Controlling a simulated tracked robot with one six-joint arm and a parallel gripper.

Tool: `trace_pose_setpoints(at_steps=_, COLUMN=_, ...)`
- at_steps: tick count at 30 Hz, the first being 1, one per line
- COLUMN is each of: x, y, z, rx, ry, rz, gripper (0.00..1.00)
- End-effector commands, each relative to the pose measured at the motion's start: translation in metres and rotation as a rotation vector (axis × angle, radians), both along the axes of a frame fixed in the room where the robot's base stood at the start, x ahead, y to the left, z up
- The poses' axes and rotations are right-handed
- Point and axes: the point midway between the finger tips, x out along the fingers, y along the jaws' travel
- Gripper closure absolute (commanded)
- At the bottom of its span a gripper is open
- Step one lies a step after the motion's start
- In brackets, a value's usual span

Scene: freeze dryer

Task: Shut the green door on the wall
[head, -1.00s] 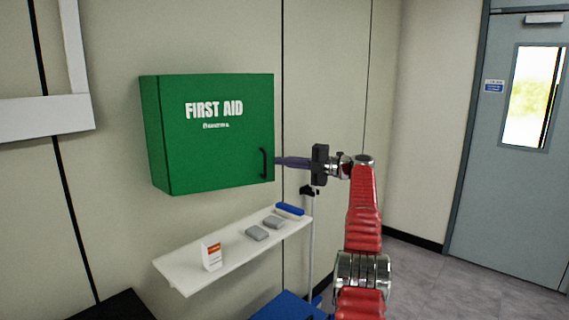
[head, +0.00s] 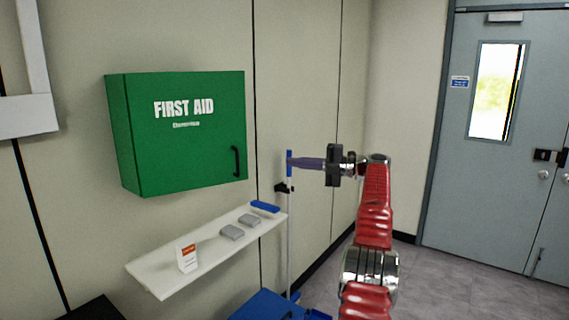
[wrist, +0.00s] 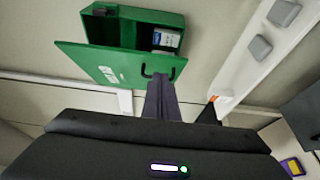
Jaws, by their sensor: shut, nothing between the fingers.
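The green first aid cabinet on the wall shows its green door (head: 185,145) with white lettering and a black handle (head: 237,161) near its right edge. The wrist view shows the door (wrist: 112,62) standing ajar, with the inside of the cabinet box (wrist: 112,25) visible behind it. The handle (wrist: 156,71) shows there just beyond my fingers. In the head view my gripper (head: 296,162) is right of the door's handle edge, apart from it. Its dark fingers are together and empty. The hinge is hidden.
A white shelf (head: 165,283) below the cabinet carries a small box (head: 187,258), grey packs (head: 232,232) and a blue item (head: 265,208). A pale pole (head: 290,240) stands behind my gripper. A grey room door (head: 445,150) is at right.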

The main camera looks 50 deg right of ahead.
Motion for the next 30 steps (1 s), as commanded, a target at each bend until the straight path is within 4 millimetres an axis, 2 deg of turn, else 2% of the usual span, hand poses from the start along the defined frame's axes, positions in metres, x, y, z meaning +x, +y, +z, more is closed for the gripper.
trace_pose_setpoints(at_steps=10, x=-0.005, y=-0.003, z=0.0, rx=-0.001, ry=0.0, rz=-0.002, gripper=1.0)
trace_pose_setpoints(at_steps=15, x=0.0, y=0.003, z=0.003, rx=-0.004, ry=-0.002, rz=0.009, gripper=1.0)
trace_pose_setpoints(at_steps=20, x=0.011, y=0.028, z=0.036, rx=-0.045, ry=-0.019, rz=0.035, gripper=1.0)
trace_pose_setpoints(at_steps=24, x=0.021, y=0.058, z=0.067, rx=-0.063, ry=-0.031, rz=0.066, gripper=1.0)
trace_pose_setpoints(at_steps=30, x=0.034, y=0.1, z=0.103, rx=-0.03, ry=-0.06, rz=0.103, gripper=1.0)
